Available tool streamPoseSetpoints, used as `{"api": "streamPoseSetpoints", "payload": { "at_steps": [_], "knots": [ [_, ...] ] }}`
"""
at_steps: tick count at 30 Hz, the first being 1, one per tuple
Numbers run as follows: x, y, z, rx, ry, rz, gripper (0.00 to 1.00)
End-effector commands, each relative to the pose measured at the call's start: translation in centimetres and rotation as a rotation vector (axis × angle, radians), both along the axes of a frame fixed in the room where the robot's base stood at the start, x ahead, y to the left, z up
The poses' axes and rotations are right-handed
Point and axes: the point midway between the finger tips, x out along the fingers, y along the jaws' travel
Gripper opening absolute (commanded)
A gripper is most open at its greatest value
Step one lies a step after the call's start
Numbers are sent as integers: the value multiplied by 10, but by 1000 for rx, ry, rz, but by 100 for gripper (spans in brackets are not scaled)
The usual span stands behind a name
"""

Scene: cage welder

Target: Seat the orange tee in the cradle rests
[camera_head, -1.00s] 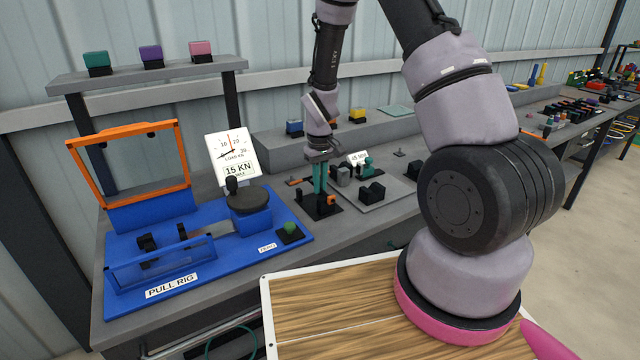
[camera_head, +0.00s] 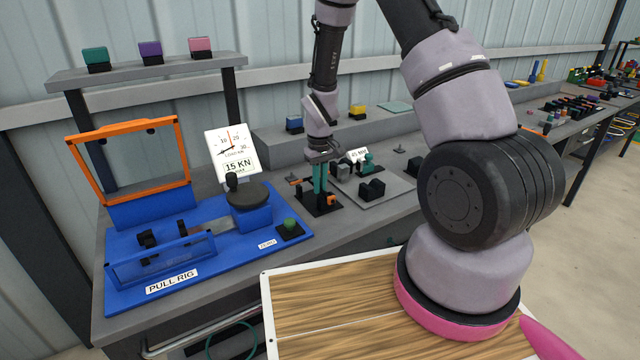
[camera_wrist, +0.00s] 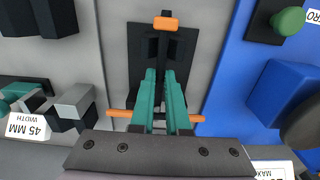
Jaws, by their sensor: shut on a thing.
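The orange tee (camera_wrist: 118,113) shows in the wrist view as a crossbar with an orange end on either side of my fingers. A dark stem runs up the picture toward an orange block (camera_wrist: 166,22). My gripper (camera_wrist: 164,72), with teal fingers, is shut on the tee around its stem. The black cradle plate and rests (camera_wrist: 139,42) lie beneath. In the head view my gripper (camera_head: 319,190) points down over the black plate (camera_head: 320,209), with one orange end (camera_head: 294,180) to its left. The fingers hide the grasp, and I cannot tell whether the tee touches the rests.
The blue pull rig (camera_head: 190,270) with its gauge (camera_head: 231,155) stands to the left. A grey plate (camera_head: 385,197) with black blocks and a "45 MM" sign (camera_head: 358,155) lies to the right. A raised grey shelf (camera_head: 270,147) stands behind.

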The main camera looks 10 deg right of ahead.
Motion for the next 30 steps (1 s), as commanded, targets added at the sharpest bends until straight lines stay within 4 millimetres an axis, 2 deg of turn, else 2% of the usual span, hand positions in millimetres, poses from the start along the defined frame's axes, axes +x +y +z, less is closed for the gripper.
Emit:
{"api": "streamPoseSetpoints", "payload": {
  "at_steps": [7, 9, 10, 11, 22, 26, 30],
  "knots": [
    [0, 0, -8, 0, 0, -1, 0],
    [0, 0, -7, 0, -1, 0, 32],
    [0, 0, -7, 0, -1, 0, 44],
    [0, 0, -7, 0, 0, 0, 48],
    [0, 0, -3, 0, -1, 0, 48],
    [1, 0, 15, 1, -4, 0, 48],
    [1, 0, 45, 1, -5, 1, 48]
  ]
}}
